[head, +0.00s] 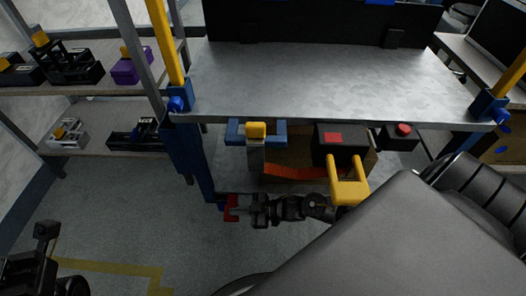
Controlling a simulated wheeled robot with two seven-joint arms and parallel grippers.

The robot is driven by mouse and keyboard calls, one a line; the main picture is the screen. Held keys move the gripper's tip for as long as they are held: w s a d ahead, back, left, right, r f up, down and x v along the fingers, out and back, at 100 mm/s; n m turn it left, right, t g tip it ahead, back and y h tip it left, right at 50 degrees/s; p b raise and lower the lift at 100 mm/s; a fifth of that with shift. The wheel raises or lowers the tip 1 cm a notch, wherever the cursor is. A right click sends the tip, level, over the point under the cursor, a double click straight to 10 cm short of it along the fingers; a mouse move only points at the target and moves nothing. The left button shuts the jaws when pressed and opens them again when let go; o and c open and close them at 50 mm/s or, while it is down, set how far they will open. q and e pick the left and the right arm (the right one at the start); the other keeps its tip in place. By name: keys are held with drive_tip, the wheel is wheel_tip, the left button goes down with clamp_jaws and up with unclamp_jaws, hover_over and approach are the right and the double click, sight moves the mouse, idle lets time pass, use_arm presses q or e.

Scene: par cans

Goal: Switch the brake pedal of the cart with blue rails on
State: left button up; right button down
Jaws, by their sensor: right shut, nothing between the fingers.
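A small red pedal-like part (231,203) shows low under the front edge of the grey bench, just above the floor. My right gripper (244,209) is shut and empty, pointing left, with its tip right beside the red part. I cannot tell whether they touch, or whether the pedal is pressed. Blue rails (274,134) show below the bench edge, with a yellow block between them; most of the cart's body is hidden. My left gripper (46,238) is at the lower left, above the floor and far from the cart; its fingers are unclear.
The grey bench top (310,80) spans the upper middle, carried by blue posts. A black box with a red patch (333,137) and a yellow handle (349,190) are near my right arm. Shelves (100,140) with devices stand left.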

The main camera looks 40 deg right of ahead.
drive_tip(key=p+v, duration=0.2)
drive_tip(key=v, duration=0.7)
drive_tip(key=shift+s+d+f, duration=0.15)
drive_tip(key=shift+s+d, duration=0.05)
drive_tip(key=shift+s, duration=0.05)
drive_tip(key=shift+a, duration=0.1)
